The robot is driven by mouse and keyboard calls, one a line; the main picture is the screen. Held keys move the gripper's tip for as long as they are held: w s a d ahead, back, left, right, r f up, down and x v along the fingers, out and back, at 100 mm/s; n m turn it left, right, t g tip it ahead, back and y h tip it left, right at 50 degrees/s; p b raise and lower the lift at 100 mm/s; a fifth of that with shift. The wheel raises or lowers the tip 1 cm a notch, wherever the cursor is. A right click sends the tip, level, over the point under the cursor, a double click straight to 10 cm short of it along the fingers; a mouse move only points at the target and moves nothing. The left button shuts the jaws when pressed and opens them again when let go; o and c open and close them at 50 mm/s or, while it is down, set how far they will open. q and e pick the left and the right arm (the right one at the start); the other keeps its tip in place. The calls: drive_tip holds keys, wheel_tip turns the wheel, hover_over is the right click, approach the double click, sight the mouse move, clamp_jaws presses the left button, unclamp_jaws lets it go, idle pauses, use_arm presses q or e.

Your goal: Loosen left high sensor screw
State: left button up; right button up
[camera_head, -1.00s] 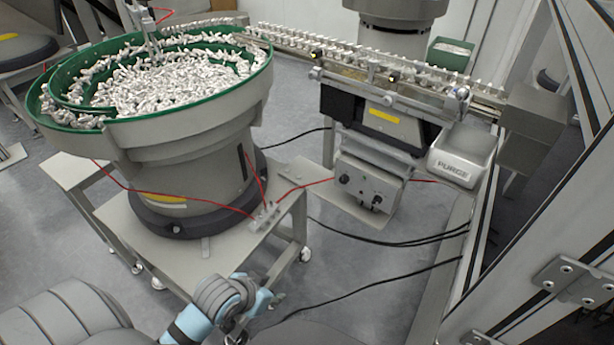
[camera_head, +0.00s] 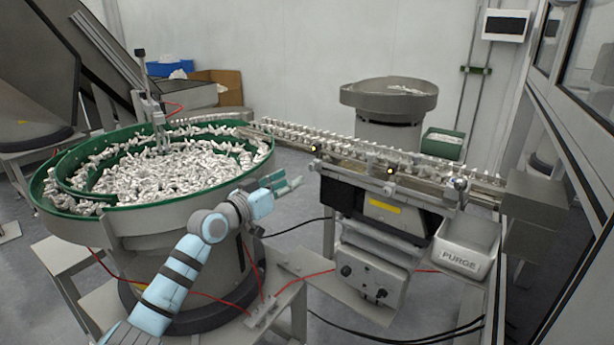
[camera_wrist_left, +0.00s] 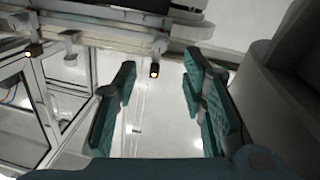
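The left sensor (camera_head: 313,148) is near the bowl end, and the other sensor (camera_head: 389,171) is further right. My left gripper (camera_head: 290,184) is in front of the rail, below and left of the left sensor, and apart from it. In the left wrist view its two green-padded fingers (camera_wrist_left: 158,110) are spread with nothing between them. One lit sensor (camera_wrist_left: 154,72) shows beyond and between them, and another lit sensor (camera_wrist_left: 28,54) is at the far left. I cannot make out the screw clearly. My right gripper is not in view.
The green-rimmed bowl (camera_head: 150,208) full of white parts stands left, close behind my left arm. A control box (camera_head: 370,278) hangs under the rail. The PURGE bin (camera_head: 466,246) and a glazed frame are at the right.

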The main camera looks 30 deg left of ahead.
sight(311, 169)
use_arm(q)
drive_tip(key=w, duration=0.2)
drive_tip(key=w+d+b, duration=0.1)
drive_tip(key=w, duration=0.5)
drive_tip(key=shift+w+d+f+b, duration=0.15)
drive_tip(key=shift+d+b, duration=0.1)
drive_tip(key=shift+b, duration=0.15)
drive_tip(key=shift+c, duration=0.2)
clamp_jaws()
